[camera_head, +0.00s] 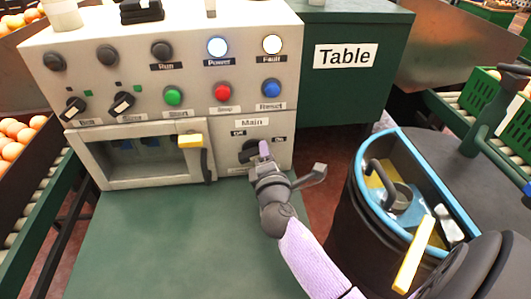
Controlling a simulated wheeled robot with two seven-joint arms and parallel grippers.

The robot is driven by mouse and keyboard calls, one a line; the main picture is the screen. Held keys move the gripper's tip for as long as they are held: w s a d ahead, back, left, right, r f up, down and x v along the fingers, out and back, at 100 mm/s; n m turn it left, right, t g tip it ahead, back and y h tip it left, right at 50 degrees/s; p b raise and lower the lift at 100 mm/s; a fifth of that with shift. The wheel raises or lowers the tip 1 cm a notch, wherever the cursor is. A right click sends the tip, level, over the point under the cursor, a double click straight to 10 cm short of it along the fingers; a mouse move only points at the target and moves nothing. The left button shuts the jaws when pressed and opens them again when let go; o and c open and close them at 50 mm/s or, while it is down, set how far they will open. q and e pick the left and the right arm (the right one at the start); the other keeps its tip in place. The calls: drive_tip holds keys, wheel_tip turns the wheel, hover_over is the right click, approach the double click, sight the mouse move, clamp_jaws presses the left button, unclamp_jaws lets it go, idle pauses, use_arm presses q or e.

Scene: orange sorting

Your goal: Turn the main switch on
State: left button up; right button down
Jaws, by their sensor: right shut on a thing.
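The control panel (120,82) is a beige box with lamps, buttons and knobs. The main switch (248,154) is a dark rotary knob at the panel's lower right, below the "Main" label and between two small labels. My right gripper (264,158) is at the switch, its fingers shut on the knob, which it partly covers. The exact angle of the knob is hard to tell. The Power lamp (218,46) and Fault lamp (272,44) look bright white. The Run lamp (162,50) is dark. My left gripper is not in view.
A green surface (150,235) lies clear in front of the panel. Oranges (15,128) lie in a bin at left. A dark green cabinet marked "Table" (390,70) stands at right, with a green crate (507,105) beyond.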

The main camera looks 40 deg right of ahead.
idle(0.3)
drive_tip(key=c, duration=0.5)
unclamp_jaws()
drive_tip(key=v, duration=1)
drive_tip(key=shift+p, duration=0.3)
